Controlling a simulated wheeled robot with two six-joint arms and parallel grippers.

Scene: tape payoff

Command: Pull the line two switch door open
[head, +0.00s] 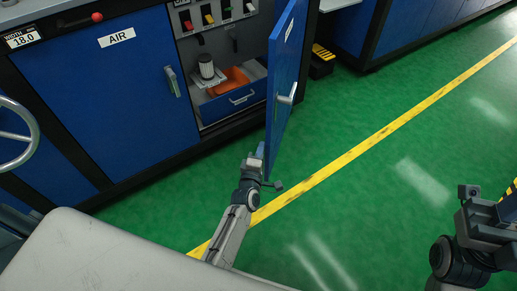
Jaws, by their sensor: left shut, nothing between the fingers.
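The blue switch door (284,85) stands swung out from the cabinet, well open. Its silver handle (288,97) is on the face turned right, and a white label near its top is too slanted to read. My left gripper (261,150) is shut and empty at the door's lower free edge, on the cabinet side; I cannot tell whether it touches the door. Behind the door the compartment shows several coloured switches (208,16) on a grey panel. My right gripper (508,205) is at the right edge, partly cut off, its jaws unclear.
Inside the compartment are a white-and-black roll (206,67), an orange item (236,79) and a blue drawer (232,103). A closed blue AIR door (110,90) is to the left. A black and yellow step (322,60) stands behind the door. Green floor (380,180) is clear to the right.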

